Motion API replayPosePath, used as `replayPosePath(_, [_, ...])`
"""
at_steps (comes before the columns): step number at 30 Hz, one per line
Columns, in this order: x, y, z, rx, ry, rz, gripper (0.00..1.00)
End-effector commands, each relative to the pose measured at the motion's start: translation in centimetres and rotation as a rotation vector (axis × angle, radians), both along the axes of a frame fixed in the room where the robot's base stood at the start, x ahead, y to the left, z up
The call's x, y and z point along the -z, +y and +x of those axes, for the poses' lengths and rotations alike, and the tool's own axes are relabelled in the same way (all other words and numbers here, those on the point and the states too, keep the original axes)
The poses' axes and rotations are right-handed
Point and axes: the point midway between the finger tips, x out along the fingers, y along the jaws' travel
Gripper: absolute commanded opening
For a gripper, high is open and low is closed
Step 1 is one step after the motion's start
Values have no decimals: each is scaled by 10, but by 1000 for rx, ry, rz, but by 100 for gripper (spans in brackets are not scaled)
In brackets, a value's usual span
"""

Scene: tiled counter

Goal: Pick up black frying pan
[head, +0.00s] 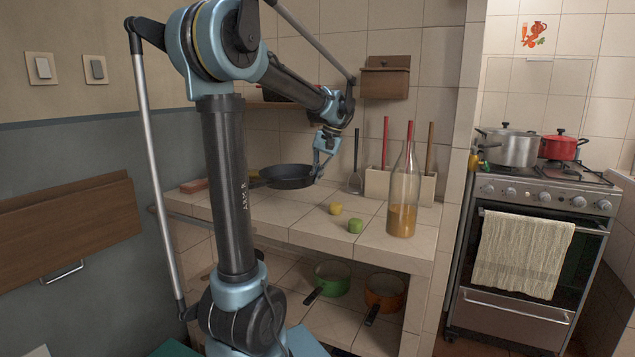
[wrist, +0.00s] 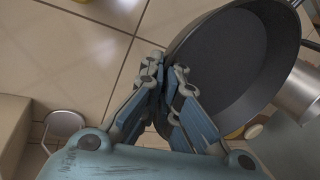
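The black frying pan (head: 288,177) is toward the back of the tiled counter, with its handle pointing left, partly behind my arm. In the wrist view the pan (wrist: 235,65) fills the upper right, its dark inside facing the camera. My gripper (head: 321,168) is at the pan's right rim. In the wrist view the fingers of my gripper (wrist: 168,88) are close together with the near rim between them. I cannot tell whether the pan's base touches the counter.
A yellow fruit (head: 336,208), a green apple (head: 355,226) and a tall glass bottle (head: 403,195) stand right of the pan. A spatula (head: 355,180) and a utensil box (head: 412,188) are against the back wall.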

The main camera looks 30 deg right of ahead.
Motion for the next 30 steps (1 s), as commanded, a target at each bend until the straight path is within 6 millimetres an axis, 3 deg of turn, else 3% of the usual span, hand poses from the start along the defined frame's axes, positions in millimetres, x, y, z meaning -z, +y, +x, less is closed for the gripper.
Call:
replayPosePath(18, [0,99,-58,0,0,0,0])
replayPosePath(30, [0,138,-81,0,0,0,0])
